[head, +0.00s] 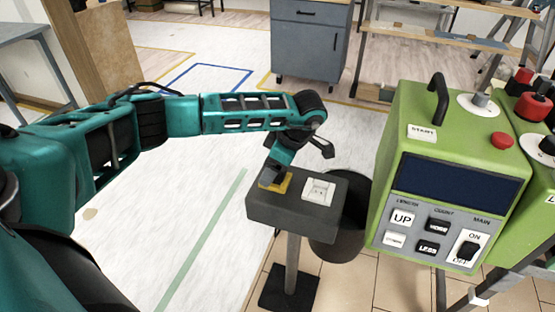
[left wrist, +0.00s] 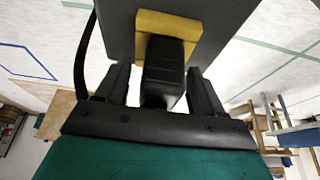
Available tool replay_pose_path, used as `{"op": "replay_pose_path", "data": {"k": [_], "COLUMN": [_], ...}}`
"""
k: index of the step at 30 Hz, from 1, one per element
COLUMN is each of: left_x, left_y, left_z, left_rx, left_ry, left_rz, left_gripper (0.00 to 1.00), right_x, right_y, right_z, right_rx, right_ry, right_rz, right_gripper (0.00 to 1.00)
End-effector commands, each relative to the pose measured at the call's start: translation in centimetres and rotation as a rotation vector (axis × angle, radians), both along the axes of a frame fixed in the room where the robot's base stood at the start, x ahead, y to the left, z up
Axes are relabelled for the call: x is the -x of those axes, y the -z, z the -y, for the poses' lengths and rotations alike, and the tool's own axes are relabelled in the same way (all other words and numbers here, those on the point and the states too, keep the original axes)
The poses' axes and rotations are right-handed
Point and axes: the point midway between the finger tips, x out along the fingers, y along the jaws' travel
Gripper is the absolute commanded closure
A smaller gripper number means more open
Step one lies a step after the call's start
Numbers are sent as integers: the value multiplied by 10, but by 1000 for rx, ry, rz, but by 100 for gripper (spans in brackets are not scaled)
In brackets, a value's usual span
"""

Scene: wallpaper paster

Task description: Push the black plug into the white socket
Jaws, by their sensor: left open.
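The black plug (left wrist: 163,70) stands on a yellow holder (left wrist: 190,28) in the left wrist view. My left gripper (left wrist: 160,80) is open, with one finger on each side of the plug. Gaps show between the fingers and the plug. In the head view my left gripper (head: 274,180) points down over the yellow holder (head: 285,184) on the left part of a dark grey stand top, and it hides the plug. The white socket (head: 318,190) is on the same top, just right of the holder, with nothing in it. My right gripper is out of view.
The grey stand top (head: 290,213) sits on a thin post. A dark bin (head: 352,215) is behind it to the right. A green machine (head: 440,160) with buttons stands close on the right. A blue-grey cabinet (head: 309,45) is at the back. The floor at left is open.

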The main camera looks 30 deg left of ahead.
Motion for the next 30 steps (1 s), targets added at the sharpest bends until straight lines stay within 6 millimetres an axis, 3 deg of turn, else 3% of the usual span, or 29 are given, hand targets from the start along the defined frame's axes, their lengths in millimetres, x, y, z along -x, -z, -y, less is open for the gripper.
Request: {"op": "replay_pose_path", "data": {"k": [9, 26, 27, 30], "left_x": [0, 0, 0, 0], "left_y": [2, 1, 1, 1], "left_z": [-1, -1, -1, -1], "left_rx": [0, 0, 0, 1], "left_ry": [-1, -1, -1, -1], "left_rz": [0, 1, 1, 2], "left_gripper": [33, 86, 58, 68], "right_x": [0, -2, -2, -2], "right_y": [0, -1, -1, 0], "right_z": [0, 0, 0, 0], "right_rx": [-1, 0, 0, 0], "right_ry": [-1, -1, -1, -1], "right_rz": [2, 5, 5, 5], "right_gripper": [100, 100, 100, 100]}}
